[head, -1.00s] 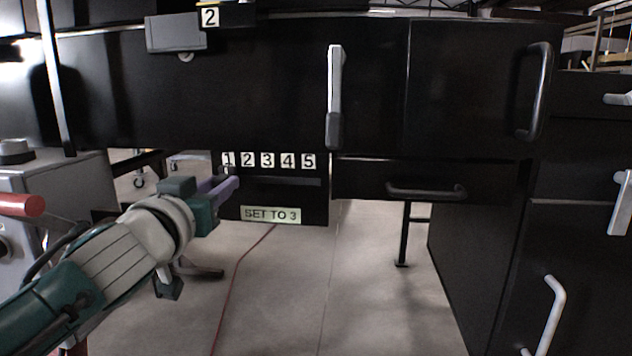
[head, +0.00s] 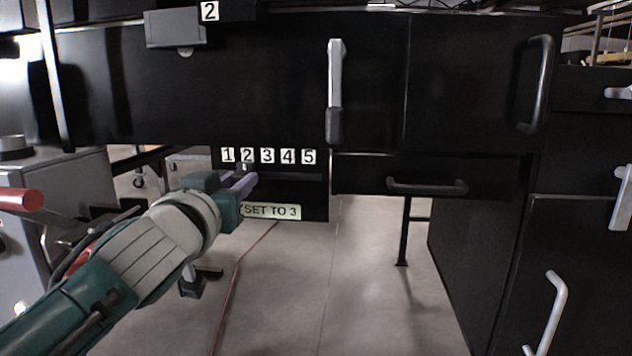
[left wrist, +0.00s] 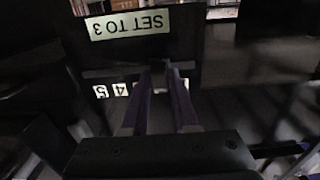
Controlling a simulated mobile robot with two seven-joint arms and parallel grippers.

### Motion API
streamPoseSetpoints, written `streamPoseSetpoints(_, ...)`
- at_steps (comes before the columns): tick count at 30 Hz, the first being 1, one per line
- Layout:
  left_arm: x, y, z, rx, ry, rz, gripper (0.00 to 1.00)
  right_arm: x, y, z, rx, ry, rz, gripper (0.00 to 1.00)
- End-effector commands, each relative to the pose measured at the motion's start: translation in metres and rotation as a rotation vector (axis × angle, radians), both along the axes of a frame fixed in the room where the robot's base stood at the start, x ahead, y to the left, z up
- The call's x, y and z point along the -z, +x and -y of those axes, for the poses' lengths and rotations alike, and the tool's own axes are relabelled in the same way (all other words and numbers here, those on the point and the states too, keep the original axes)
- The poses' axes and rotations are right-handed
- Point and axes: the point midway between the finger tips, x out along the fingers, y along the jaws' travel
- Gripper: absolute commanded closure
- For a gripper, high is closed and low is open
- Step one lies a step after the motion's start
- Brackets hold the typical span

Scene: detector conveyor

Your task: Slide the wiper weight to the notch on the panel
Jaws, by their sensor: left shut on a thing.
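The black panel (head: 318,200) hangs below the machine body. It has number labels 1 to 5 (head: 267,156) along its top and a "SET TO 3" label (head: 272,212) below. My left gripper (head: 250,181) is at the slot under label 2, its purple fingers shut on the wiper weight, which they mostly hide. A small pale pointer (head: 244,167) shows just under the 2. In the left wrist view the fingers (left wrist: 162,78) reach to the panel, which appears upside down, with labels 4 and 5 beside them. My right gripper is not in view.
A black drawer with a handle (head: 427,187) is right of the panel. A grey box with a red handle (head: 20,199) stands at the left, near my left arm. The floor (head: 300,290) below the panel is mostly clear.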

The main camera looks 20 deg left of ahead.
Motion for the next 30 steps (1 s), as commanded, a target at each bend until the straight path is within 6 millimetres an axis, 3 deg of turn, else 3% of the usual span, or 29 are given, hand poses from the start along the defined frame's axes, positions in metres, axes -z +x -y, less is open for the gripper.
streamPoseSetpoints(3, 0.003, 0.005, 0.023, 0.003, -0.007, 0.005, 1.00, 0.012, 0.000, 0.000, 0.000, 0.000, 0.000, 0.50)
streamPoseSetpoints(6, 0.001, 0.007, 0.031, 0.002, -0.002, 0.003, 1.00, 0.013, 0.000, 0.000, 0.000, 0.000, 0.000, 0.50)
streamPoseSetpoints(15, 0.000, 0.008, 0.032, 0.001, 0.000, 0.000, 1.00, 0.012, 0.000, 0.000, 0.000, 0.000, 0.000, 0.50)
streamPoseSetpoints(16, 0.000, 0.008, 0.032, 0.001, 0.000, 0.000, 0.69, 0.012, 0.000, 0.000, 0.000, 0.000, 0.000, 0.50)
streamPoseSetpoints(18, 0.000, 0.008, 0.032, 0.001, 0.000, 0.000, 0.62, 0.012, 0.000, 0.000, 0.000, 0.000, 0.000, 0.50)
streamPoseSetpoints(23, 0.000, 0.008, 0.032, 0.001, 0.000, 0.000, 0.44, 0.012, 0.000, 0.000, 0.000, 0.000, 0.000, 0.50)
streamPoseSetpoints(30, 0.000, 0.007, 0.032, 0.001, 0.000, 0.000, 0.43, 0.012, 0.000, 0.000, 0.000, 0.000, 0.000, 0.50)
